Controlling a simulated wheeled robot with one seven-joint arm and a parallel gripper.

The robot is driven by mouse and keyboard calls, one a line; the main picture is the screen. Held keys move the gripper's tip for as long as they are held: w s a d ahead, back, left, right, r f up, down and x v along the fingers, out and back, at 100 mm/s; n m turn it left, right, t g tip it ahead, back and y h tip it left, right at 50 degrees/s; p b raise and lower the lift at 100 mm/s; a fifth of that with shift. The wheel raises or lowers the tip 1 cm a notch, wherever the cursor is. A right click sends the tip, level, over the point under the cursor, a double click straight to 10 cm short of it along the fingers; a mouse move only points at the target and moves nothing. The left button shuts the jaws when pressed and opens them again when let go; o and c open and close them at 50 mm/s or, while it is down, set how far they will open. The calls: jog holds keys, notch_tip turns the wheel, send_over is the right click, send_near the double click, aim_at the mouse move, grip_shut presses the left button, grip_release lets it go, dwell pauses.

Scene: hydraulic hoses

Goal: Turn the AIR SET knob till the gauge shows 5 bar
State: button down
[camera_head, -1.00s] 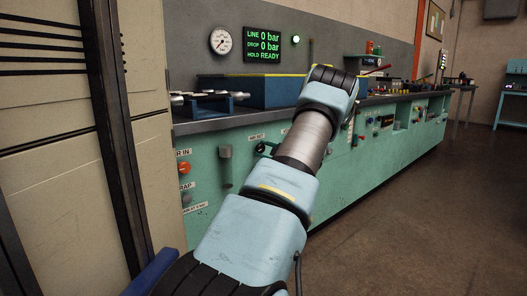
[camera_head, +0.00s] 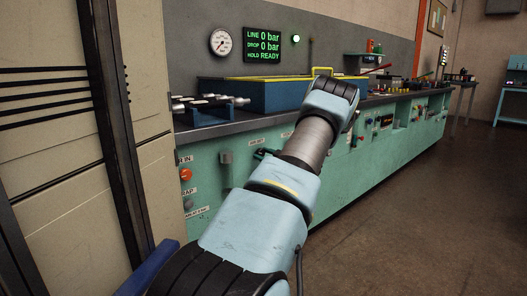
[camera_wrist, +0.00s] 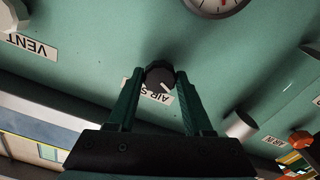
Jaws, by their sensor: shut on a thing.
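The black AIR SET knob (camera_wrist: 160,77) with a white pointer mark is on the green panel in the wrist view. My gripper (camera_wrist: 159,80) has its dark green fingers on both sides of the knob and is shut on it. The AIR SET label (camera_wrist: 157,98) beside the knob is partly covered. A round white gauge (camera_wrist: 216,5) is cut off by the top edge of the wrist view, and its reading cannot be made out. In the head view my arm hides most of the gripper and knob.
A VENT label (camera_wrist: 34,47), a grey cylindrical fitting (camera_wrist: 240,124) and an orange knob (camera_wrist: 300,139) are near my gripper. In the head view a display (camera_head: 262,45) reads LINE 0 bar, DROP 0 bar, HOLD READY. Another gauge (camera_head: 222,42) hangs left of it.

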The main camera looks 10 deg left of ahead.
jog(key=m+p, duration=0.2)
jog(key=m, duration=0.3)
jog(key=shift+m+p, duration=0.4)
jog(key=m+p, duration=0.2)
jog(key=m, duration=0.3)
jog(key=shift+f, duration=0.1)
jog(key=shift+m, duration=0.3)
jog(key=shift+c, duration=1.5)
grip_release()
jog(key=v, duration=1.1)
